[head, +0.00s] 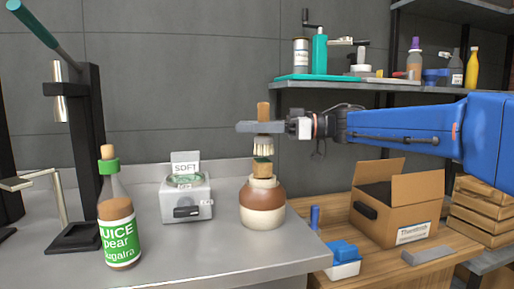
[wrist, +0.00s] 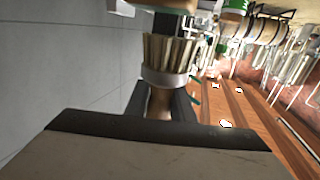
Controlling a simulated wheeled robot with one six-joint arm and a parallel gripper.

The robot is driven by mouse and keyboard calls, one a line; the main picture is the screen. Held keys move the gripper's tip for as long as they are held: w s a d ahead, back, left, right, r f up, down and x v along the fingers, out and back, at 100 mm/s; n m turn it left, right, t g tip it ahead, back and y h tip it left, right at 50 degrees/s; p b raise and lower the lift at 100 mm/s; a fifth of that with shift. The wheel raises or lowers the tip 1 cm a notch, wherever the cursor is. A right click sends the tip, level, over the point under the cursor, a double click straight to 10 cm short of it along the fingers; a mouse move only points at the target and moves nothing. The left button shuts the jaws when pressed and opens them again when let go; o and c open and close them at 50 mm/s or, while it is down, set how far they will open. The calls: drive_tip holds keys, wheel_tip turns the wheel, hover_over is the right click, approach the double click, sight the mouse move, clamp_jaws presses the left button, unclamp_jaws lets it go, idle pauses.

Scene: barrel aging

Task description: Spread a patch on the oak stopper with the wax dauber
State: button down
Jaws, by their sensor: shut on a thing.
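My gripper (head: 262,127) is shut on the wax dauber, whose wooden handle (head: 263,110) stands up above the jaws. Its pale bristles (head: 262,151) point down. The oak stopper (head: 264,172) sits upright in the mouth of a brown and cream jug (head: 262,205), directly under the bristles. A dark green band shows between bristle tips and stopper top; I cannot tell whether it is on the bristles or the stopper, or whether they touch. The wrist view shows the dauber's bristles (wrist: 168,54), metal ferrule and part of the handle beyond the gripper.
A juice bottle (head: 119,222) and a grey warmer marked SOFT (head: 187,200) stand left of the jug on the grey counter (head: 205,245). An open cardboard box (head: 400,215) and a blue-topped container (head: 343,256) are on the wooden table to the right. A loaded shelf (head: 385,87) hangs behind.

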wheel_tip(320, 180, up, 5)
drive_tip(key=shift+r, duration=0.1)
idle(0.7)
drive_tip(key=shift+s, duration=0.1)
idle(0.4)
